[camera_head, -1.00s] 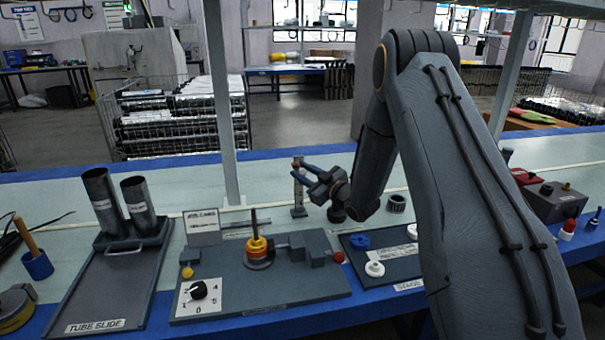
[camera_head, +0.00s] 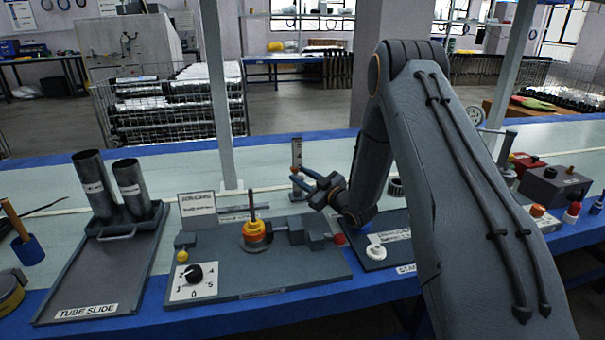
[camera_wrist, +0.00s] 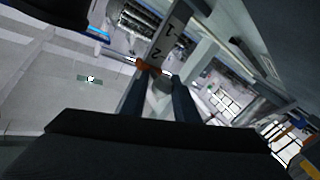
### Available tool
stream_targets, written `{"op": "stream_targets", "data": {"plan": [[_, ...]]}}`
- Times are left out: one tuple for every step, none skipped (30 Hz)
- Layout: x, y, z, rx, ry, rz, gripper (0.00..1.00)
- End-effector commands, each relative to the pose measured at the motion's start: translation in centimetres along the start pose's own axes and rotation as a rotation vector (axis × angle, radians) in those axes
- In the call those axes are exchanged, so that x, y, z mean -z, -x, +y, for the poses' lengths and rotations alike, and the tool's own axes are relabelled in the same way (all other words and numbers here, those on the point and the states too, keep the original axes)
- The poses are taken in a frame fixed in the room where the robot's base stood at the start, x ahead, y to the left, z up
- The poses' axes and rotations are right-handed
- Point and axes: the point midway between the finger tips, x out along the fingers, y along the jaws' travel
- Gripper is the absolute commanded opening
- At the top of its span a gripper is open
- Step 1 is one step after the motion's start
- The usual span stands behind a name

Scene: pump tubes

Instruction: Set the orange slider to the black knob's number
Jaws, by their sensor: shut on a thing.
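The orange slider (camera_head: 295,178) sits about midway up a thin upright post with a scale (camera_head: 297,155). My gripper (camera_head: 302,177) is shut on the slider, reaching in from the right. In the wrist view the slider (camera_wrist: 150,68) shows between my two fingertips (camera_wrist: 155,85), across the scale (camera_wrist: 168,38). The figures 1 and 2 show on the scale, 2 nearer the slider. The black knob (camera_head: 195,275) sits on a white number plate (camera_head: 179,292) at the front left. Its white mark appears to point up and left; the exact number is too small to read.
A grey board (camera_head: 320,283) carries the knob and a yellow-orange ring stack on a peg (camera_head: 256,233). A tube slide (camera_head: 100,285) with two grey tubes stands left. A white round part (camera_head: 376,252) lies right. A shelf upright (camera_head: 222,110) rises behind.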

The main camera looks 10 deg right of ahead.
Motion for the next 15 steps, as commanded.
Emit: {"op": "stream_targets", "data": {"plan": [[0.24,-0.16,-0.78,0.016,-0.001,0.003,0.00],[0.26,-0.16,-0.79,0.016,-0.001,0.004,0.00],[0.27,-0.17,-0.79,0.017,-0.001,0.004,0.00],[0.28,-0.17,-0.80,0.017,-0.001,0.004,0.00],[0.28,-0.17,-0.80,0.016,-0.001,0.004,0.33],[0.29,-0.16,-0.76,0.016,-0.001,0.004,0.39],[0.28,-0.15,-0.70,0.015,-0.001,0.004,0.42],[0.27,-0.13,-0.63,0.014,0.000,0.004,0.42],[0.25,-0.10,-0.51,0.012,0.000,0.004,0.42],[0.24,-0.07,-0.42,0.011,0.000,0.004,0.42],[0.21,-0.04,-0.34,0.010,0.000,0.003,0.42],[0.19,-0.01,-0.24,0.008,0.001,0.003,0.42],[0.16,0.02,-0.17,0.007,0.001,0.002,0.42],[0.14,0.05,-0.11,0.006,0.001,0.002,0.42],[0.12,0.08,-0.03,0.005,0.001,0.002,0.42]]}}
